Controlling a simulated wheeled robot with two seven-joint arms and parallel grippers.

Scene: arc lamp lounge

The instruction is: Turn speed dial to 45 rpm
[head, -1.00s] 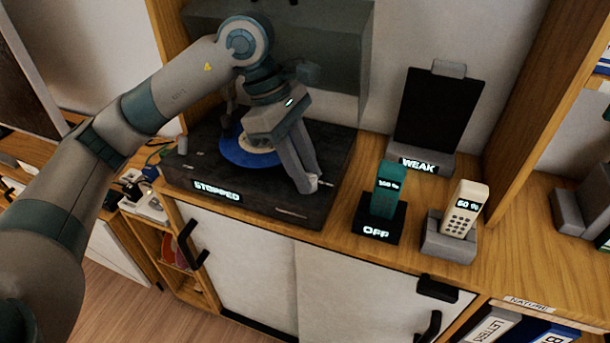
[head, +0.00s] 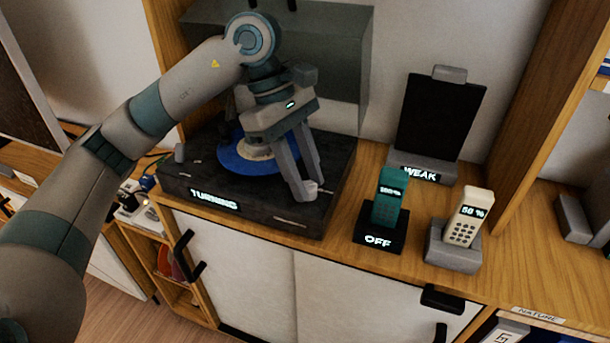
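The record player (head: 330,200) is a dark box on the wooden cabinet, with a blue record (head: 240,162) on top. Its front display (head: 214,199) reads "TURNING". My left gripper (head: 311,190) points down over the player's front right corner, its fingertips low at the top surface. A dark gap shows between the fingers higher up, but the tips look close together. I cannot tell whether they hold anything. The speed dial cannot be made out; the fingers may hide it. My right gripper is out of view.
A teal handset (head: 389,203) stands in a black base reading "OFF". A cream handset (head: 468,220) stands in a grey cradle. Behind them a dark panel (head: 438,118) stands on a base reading "WEAK". A shelf post (head: 545,110) rises at right. White cabinet doors (head: 370,295) are below.

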